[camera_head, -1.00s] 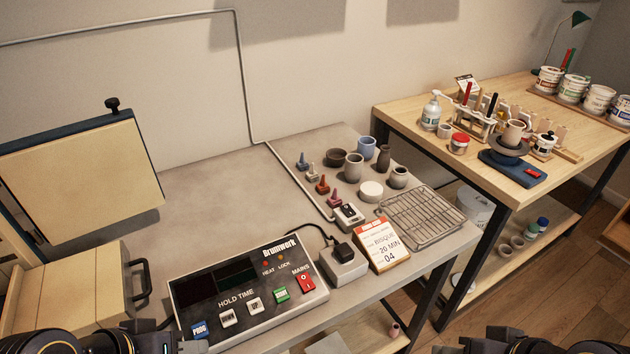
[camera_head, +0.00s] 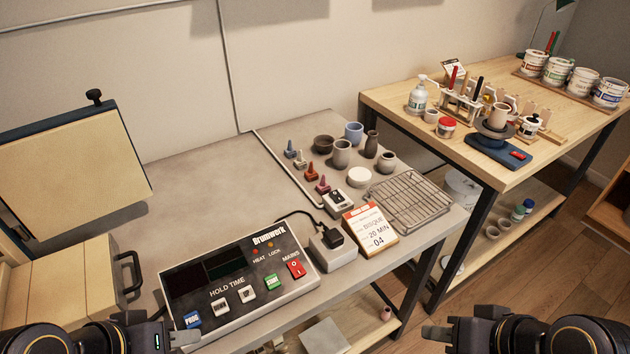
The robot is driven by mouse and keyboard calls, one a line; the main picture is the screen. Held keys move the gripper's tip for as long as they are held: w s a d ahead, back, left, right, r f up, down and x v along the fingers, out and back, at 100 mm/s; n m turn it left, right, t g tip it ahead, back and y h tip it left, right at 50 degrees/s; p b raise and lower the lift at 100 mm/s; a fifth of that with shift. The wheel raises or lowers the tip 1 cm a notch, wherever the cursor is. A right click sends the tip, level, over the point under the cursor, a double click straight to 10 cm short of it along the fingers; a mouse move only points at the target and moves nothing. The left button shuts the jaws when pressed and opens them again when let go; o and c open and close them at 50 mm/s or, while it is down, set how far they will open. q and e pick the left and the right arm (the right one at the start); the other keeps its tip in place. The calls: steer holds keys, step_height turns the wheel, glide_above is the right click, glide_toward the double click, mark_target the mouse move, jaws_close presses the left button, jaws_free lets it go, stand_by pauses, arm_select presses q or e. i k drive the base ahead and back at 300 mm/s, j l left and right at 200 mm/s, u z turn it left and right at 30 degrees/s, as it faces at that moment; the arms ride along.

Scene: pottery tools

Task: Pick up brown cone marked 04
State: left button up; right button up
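A row of small cones stands on the grey table. It holds a blue cone (camera_head: 290,150), a cream cone (camera_head: 300,160), a reddish-brown cone (camera_head: 312,172) and a pink cone (camera_head: 322,185). Any number on the cones is too small to read. My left gripper (camera_head: 186,339) shows at the bottom edge, in front of the control box and far from the cones. My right gripper (camera_head: 436,333) shows at the bottom, right of the grey table's front edge and apart from the cones. I cannot tell whether either gripper is open or shut.
The control box (camera_head: 215,311), black plug on its grey box (camera_head: 334,255), BISQUE 04 card (camera_head: 371,232) and wire rack (camera_head: 410,201) line the table's front. Several pots, including a dark bowl (camera_head: 323,144), stand behind the cones. The open kiln lid (camera_head: 75,170) is left.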

mark_target(311, 175)
steer(key=i+l+u, duration=0.1)
steer(key=l, duration=0.25)
steer(key=i+l, duration=0.2)
steer(key=l, duration=0.2)
steer(key=i+l+u, duration=0.15)
steer(key=l, duration=0.25)
steer(key=i+l+u, duration=0.1)
steer(key=l, duration=0.3)
steer(key=i+l+u, duration=0.1)
steer(key=l, duration=0.3)
steer(key=i+l, duration=0.1)
steer(key=l, duration=0.3)
steer(key=u, duration=0.05)
